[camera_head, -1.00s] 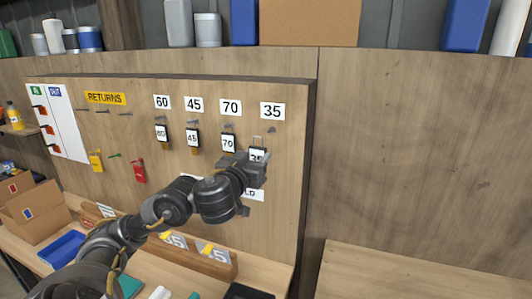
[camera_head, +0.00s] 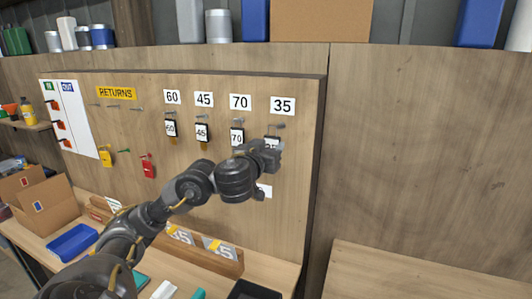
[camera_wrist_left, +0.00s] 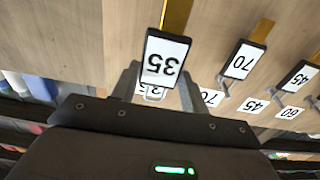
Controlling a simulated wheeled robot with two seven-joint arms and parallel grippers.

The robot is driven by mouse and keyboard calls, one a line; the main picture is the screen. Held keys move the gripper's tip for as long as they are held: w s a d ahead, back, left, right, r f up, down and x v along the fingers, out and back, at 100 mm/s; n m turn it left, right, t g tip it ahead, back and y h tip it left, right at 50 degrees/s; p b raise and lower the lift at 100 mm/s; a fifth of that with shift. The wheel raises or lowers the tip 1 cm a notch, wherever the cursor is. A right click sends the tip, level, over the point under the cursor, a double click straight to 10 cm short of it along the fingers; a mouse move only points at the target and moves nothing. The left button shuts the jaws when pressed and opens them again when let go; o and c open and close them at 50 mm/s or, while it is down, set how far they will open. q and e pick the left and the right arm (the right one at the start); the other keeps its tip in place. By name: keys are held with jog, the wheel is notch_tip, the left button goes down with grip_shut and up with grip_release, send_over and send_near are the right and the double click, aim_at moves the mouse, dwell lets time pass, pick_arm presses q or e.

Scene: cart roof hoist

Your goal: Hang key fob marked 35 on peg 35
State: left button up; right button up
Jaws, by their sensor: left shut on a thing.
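The key fob marked 35 (camera_head: 272,141) is a black-framed white tag, held upright at the board just below peg 35 (camera_head: 279,126). It also shows large in the left wrist view (camera_wrist_left: 165,58), with its wire loop (camera_wrist_left: 153,93) towards the board's labels. My left gripper (camera_head: 268,150) is shut on this fob, its fingers on either side. The 35 label (camera_head: 283,106) is above the peg. In the wrist view the fob partly covers that label, and I cannot tell whether the loop is around the peg. My right gripper is not in view.
Fobs 60 (camera_head: 170,128), 45 (camera_head: 202,132) and 70 (camera_head: 237,137) hang on pegs to the left, the 70 fob close to my gripper. Yellow (camera_head: 105,157) and red (camera_head: 149,167) tags hang further left. The board's right edge is near.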

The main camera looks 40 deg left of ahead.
pick_arm(q)
jog(key=shift+w+a+f+b, duration=0.2)
jog(key=shift+w+b, duration=0.2)
jog(key=shift+w, duration=0.25)
jog(key=shift+b+x, duration=1.15)
jog(key=shift+x, duration=0.4)
jog(key=shift+w+a+f+b, duration=0.1)
jog(key=shift+w+f+b, duration=0.1)
jog(key=shift+w+b, duration=0.15)
jog(key=shift+w+a, duration=0.1)
jog(key=shift+w, duration=0.1)
jog(key=o, duration=1.2)
jog(key=shift+c, duration=0.2)
